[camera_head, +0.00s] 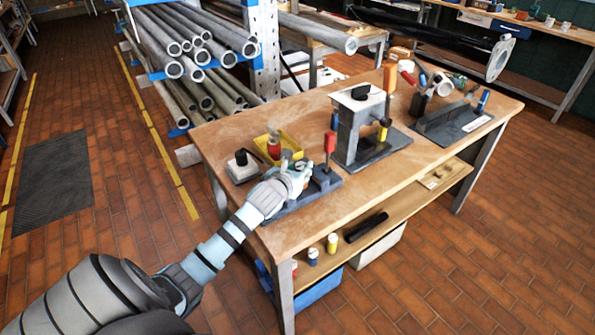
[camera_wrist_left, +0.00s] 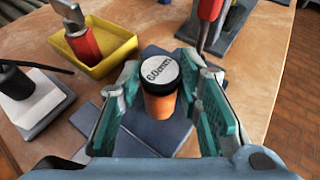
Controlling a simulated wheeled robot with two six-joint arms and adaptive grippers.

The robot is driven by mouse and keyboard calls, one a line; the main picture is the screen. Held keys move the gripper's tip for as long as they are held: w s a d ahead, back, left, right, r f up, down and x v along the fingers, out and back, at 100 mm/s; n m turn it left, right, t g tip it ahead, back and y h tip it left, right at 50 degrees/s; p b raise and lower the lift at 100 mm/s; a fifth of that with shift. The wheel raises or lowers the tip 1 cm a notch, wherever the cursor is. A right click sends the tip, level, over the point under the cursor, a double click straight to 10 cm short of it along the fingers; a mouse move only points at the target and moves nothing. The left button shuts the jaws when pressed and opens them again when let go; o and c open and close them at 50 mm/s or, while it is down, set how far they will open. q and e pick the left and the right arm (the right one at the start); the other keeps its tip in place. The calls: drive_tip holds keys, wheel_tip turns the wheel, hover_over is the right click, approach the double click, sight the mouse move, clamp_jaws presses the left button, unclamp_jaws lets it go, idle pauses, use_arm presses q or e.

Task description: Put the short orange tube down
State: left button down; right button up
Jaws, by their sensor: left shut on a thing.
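The short orange tube (camera_wrist_left: 160,106) is between the pads of my left gripper (camera_wrist_left: 162,118) in the left wrist view. It has a black rim and a white top with "60mm" on it, and it looks upright. My left gripper (camera_head: 301,180) is shut on it, over a blue-grey plate (camera_wrist_left: 146,137) near the left end of the workbench. I cannot tell whether the tube's foot touches the plate. In the head view the tube is not clear behind my gripper. My right gripper is not in view.
A yellow tray (camera_wrist_left: 100,66) with a red-orange item stands close to the left gripper. A black-topped block (camera_head: 243,166) is beside it. A red-handled tool (camera_head: 330,144) and a grey stand (camera_head: 346,135) are to the right. The bench's front strip (camera_head: 370,192) is bare.

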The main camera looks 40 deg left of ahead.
use_arm(q)
drive_tip(key=c, duration=1.4)
unclamp_jaws()
drive_tip(key=shift+w+f, duration=0.15)
drive_tip(key=shift+o, duration=1.2)
drive_tip(key=shift+s, duration=0.25)
drive_tip(key=shift+s+r, duration=0.45)
drive_tip(key=shift+s, duration=0.15)
drive_tip(key=shift+s+d+r, duration=0.1)
drive_tip(key=shift+s, duration=0.15)
drive_tip(key=p+v, duration=0.2)
drive_tip(key=v, duration=0.9)
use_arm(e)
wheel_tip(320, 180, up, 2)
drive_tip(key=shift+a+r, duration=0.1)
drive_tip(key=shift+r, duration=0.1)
